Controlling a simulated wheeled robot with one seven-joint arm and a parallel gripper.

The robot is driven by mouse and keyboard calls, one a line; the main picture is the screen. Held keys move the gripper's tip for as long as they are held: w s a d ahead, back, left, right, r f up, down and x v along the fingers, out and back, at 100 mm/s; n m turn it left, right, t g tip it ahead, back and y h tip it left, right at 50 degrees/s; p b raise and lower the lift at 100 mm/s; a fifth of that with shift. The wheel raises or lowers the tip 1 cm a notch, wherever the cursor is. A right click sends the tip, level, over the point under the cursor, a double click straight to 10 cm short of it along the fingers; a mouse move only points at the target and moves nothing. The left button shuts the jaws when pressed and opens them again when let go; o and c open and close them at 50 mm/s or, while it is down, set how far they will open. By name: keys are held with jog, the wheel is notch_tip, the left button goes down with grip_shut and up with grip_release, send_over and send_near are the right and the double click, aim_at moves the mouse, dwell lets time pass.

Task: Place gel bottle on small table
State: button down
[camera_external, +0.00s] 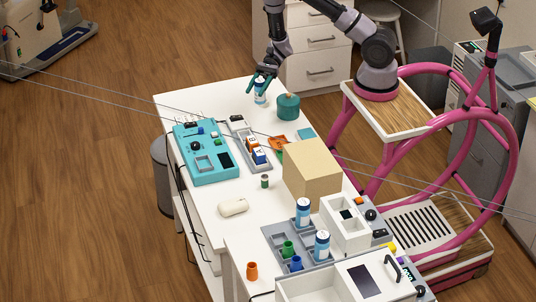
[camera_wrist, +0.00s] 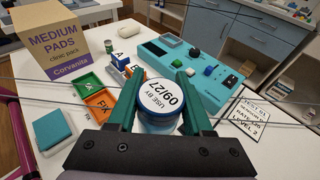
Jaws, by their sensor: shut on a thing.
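My gripper (camera_external: 263,82) is shut on a white-and-blue bottle (camera_external: 260,97) at the far end of the long white table (camera_external: 215,200). In the wrist view, the bottle's round white lid (camera_wrist: 161,95), marked "USE BY 09/27", sits between the green fingers (camera_wrist: 160,100). The bottle looks upright, close to the tabletop; I cannot tell whether it touches. Two similar bottles (camera_external: 303,212) (camera_external: 321,245) stand in a grey tray at the near end. No label reading gel is legible, and I cannot tell which table is the small one.
A teal jar (camera_external: 288,106) stands just right of the held bottle. A teal console (camera_external: 205,152), a grey tray with small boxes (camera_external: 248,152), a cardboard box (camera_external: 312,172) and a white soap-like block (camera_external: 233,207) occupy the table.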

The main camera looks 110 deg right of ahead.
jog(key=w+a+r+m+t+h, duration=0.3)
jog(key=w+a+m+h, duration=0.6)
jog(key=w+a, duration=0.9)
jog(key=shift+r+t+h, duration=0.2)
jog(key=shift+t+h, duration=0.4)
jog(key=shift+h, duration=0.1)
jog(key=shift+d, duration=0.1)
